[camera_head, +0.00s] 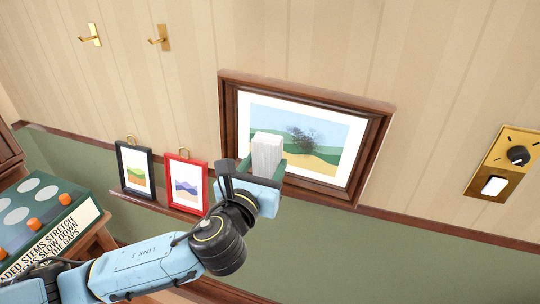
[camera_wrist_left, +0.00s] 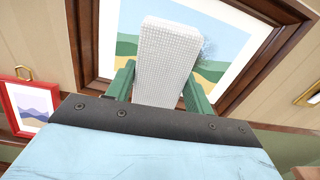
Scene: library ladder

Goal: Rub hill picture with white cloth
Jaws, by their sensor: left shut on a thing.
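The hill picture (camera_head: 335,140) hangs on the wall in a dark wooden frame, showing green and yellow hills under a blue sky. A dark smudge (camera_head: 306,141) lies on its middle. My left gripper (camera_head: 268,166) is shut on the white cloth (camera_head: 267,150), which looks like a folded block. In the head view the cloth overlaps the lower left of the picture. In the left wrist view the cloth (camera_wrist_left: 165,60) stands between the green fingers (camera_wrist_left: 158,88) in front of the picture and partly hides the smudge. I cannot tell whether it touches the picture. My right gripper is not in view.
A black-framed picture (camera_head: 136,170) and a red-framed picture (camera_head: 186,184) stand on a narrow ledge at left. Two brass hooks (camera_head: 159,38) are above. A brass plate with a knob and switch (camera_head: 502,162) is at right. A green box (camera_head: 45,215) is at lower left.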

